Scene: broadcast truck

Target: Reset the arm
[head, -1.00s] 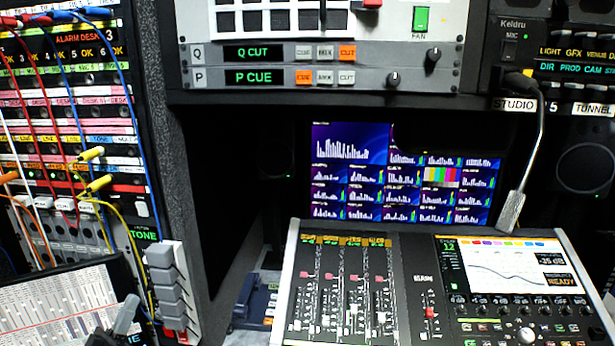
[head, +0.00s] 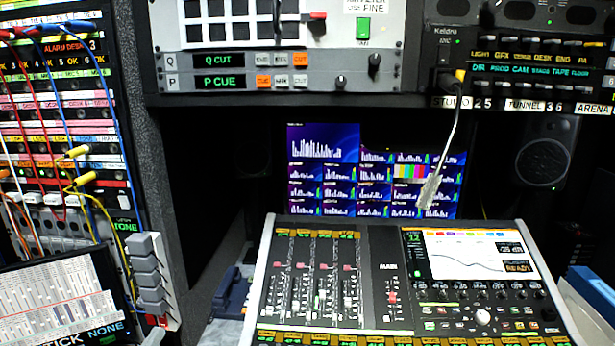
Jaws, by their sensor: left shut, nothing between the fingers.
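My right gripper is not in view.
A mixing console (head: 385,270) fills the lower middle, with a multi-picture screen (head: 325,150) behind it. A patch bay with cables (head: 60,130) and a tilted display (head: 55,305) stand at left. Rack panels (head: 235,72) hang above.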

